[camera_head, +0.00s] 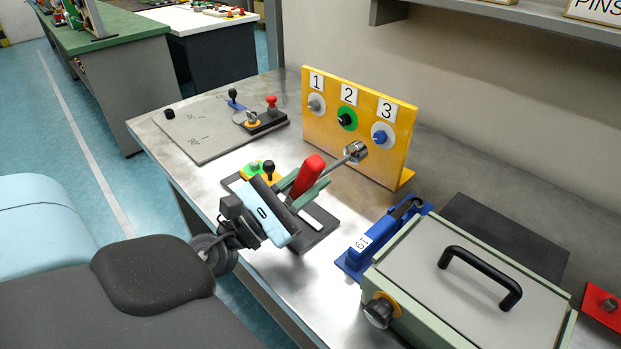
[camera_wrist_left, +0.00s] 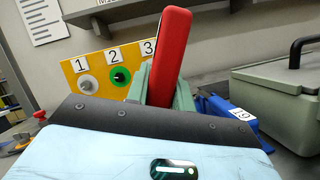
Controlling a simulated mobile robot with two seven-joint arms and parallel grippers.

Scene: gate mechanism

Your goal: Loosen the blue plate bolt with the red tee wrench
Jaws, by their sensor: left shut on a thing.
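My left gripper (camera_head: 304,186) is shut on the red handle of the tee wrench (camera_head: 309,171). The handle also shows in the left wrist view (camera_wrist_left: 170,50) between green fingers. The wrench's metal shaft points up and right, and its socket end (camera_head: 356,151) is in front of the yellow panel (camera_head: 316,121). A blue bolt (camera_head: 380,138) on a pale disc sits under number 3 on the panel. In the head view the socket appears just left of and below it; I cannot tell the depth gap. The wrench hides the blue bolt in the left wrist view. My right gripper is not in view.
Under numbers 1 and 2 are a grey knob (camera_head: 315,105) and a black knob on a green disc (camera_head: 345,119). A blue fixture (camera_head: 355,261) and a green-grey box with a black handle (camera_head: 430,280) stand at right. Bare metal table (camera_head: 340,205) lies below the panel.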

